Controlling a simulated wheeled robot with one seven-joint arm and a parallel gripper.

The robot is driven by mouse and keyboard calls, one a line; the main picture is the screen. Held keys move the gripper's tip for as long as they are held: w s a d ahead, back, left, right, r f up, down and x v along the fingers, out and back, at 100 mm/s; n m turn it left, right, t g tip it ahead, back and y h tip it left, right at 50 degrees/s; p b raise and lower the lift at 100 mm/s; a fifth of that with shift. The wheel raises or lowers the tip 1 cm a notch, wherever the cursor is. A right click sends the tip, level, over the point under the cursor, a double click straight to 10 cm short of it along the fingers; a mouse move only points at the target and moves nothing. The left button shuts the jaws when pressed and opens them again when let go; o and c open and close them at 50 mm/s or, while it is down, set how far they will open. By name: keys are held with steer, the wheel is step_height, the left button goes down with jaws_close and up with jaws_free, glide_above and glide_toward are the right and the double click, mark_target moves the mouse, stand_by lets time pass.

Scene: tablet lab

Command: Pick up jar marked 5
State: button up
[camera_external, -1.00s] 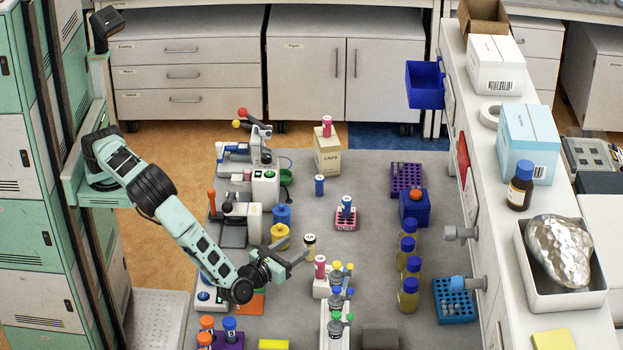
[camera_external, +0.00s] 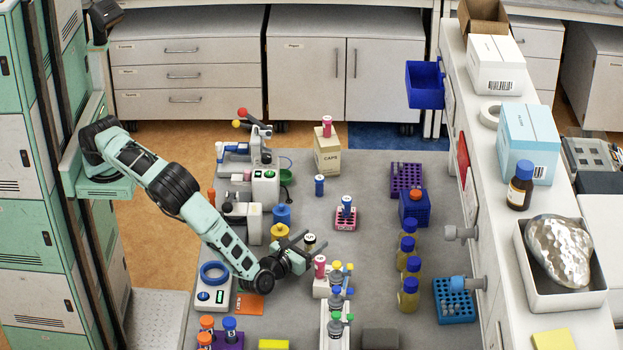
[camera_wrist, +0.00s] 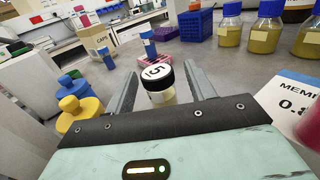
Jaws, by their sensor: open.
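The jar marked 5 (camera_wrist: 158,84) is a small clear jar with pale contents and a black-rimmed white lid bearing a 5. It stands upright on the grey bench. In the wrist view it sits between the two open fingers of my gripper (camera_wrist: 158,88), with a gap on each side; the gripper's body hides its lower part. In the external view the jar (camera_external: 310,242) is at the fingertips of my gripper (camera_external: 310,240), which is low over the bench.
A pink rack (camera_external: 346,222) is behind to the right. Blue-capped bottles (camera_external: 408,265) stand farther right. Bench between is clear.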

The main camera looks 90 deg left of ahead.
steer(key=c, duration=1)
steer(key=shift+c, duration=0.2)
steer(key=shift+r, duration=0.1)
